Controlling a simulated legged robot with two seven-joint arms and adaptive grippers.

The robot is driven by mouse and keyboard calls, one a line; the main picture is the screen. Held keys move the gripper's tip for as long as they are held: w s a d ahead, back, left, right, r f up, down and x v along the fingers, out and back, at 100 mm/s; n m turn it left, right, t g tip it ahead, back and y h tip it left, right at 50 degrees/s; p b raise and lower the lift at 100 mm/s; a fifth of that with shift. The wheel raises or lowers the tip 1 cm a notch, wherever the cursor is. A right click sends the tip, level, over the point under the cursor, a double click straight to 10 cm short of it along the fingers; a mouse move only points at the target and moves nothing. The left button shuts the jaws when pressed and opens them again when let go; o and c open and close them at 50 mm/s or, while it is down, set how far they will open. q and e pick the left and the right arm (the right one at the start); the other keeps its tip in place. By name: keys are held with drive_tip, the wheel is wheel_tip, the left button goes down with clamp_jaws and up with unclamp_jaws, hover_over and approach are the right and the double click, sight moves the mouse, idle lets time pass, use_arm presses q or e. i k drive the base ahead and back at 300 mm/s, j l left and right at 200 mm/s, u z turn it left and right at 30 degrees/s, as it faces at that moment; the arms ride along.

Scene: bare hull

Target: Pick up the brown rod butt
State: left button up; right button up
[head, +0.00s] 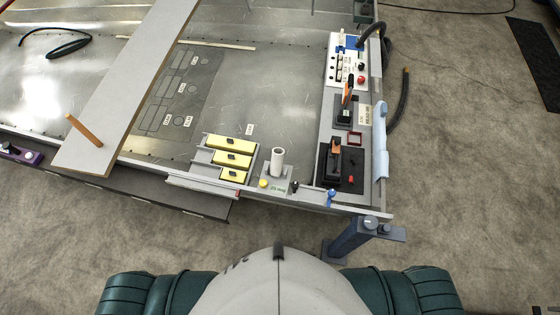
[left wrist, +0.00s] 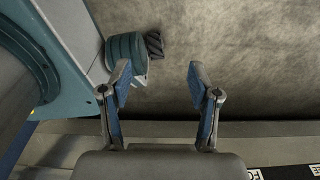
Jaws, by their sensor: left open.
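The brown rod butt (head: 84,131) is a short orange-brown rod at the left of the head view. It is on the near end of a long pale plank (head: 125,85); I cannot tell for certain whether it stands upright or leans. My left gripper (left wrist: 158,82) shows only in the left wrist view. Its two blue-padded fingers are apart with nothing between them, and grey floor shows beyond. The rod is not in the left wrist view, and neither gripper shows in the head view.
The plank crosses a metal bench (head: 285,85) with raised edges. Yellow blocks (head: 231,144) sit in a holder near the front edge, beside a pale upright cylinder (head: 278,162). Black tool holders (head: 330,165) line the right side. A purple item (head: 20,154) is at far left.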

sight(75, 121)
drive_tip(key=u, duration=1.7)
